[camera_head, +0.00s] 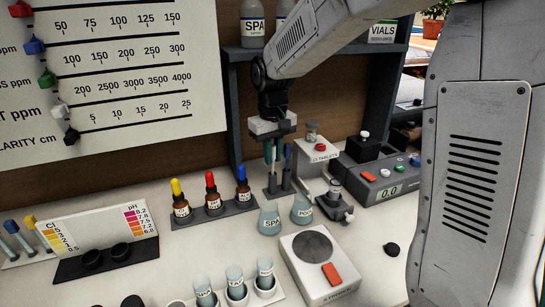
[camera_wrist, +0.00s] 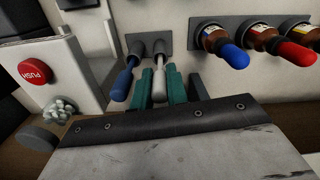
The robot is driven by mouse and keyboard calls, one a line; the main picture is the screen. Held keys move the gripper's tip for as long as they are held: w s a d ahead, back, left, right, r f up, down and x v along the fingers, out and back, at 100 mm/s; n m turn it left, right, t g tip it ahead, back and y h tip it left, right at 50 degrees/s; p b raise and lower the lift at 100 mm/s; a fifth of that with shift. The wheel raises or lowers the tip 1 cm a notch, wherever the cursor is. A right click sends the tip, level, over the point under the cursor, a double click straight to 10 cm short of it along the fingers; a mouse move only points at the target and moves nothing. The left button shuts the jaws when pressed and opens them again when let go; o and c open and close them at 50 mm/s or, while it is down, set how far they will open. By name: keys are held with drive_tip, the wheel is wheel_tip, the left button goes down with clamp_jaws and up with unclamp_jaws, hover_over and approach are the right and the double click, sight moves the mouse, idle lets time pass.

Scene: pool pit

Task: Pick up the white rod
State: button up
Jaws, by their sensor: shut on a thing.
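The white rod (camera_wrist: 158,84) stands upright in a dark holder (camera_wrist: 140,40), its grip end toward the wrist camera. My gripper (camera_wrist: 160,88) has its teal fingers on either side of the rod and is shut on it. A blue rod (camera_wrist: 124,80) stands just left of the fingers in the same holder. In the head view my gripper (camera_head: 273,150) points down above the holder (camera_head: 279,190), with the blue rod (camera_head: 287,160) just to its right. The white rod is hard to make out there, between the fingers.
Dropper bottles with yellow (camera_head: 176,187), red (camera_head: 210,179) and blue (camera_head: 242,173) tops stand to the left. A tablet dispenser (camera_head: 316,152) is close on the right. Beakers (camera_head: 269,219) stand in front, and a stirrer (camera_head: 318,268) lies nearer. A shelf frame is behind.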

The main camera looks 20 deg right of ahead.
wheel_tip(320, 180, up, 28)
drive_tip(key=shift+f, duration=0.25)
clamp_jaws()
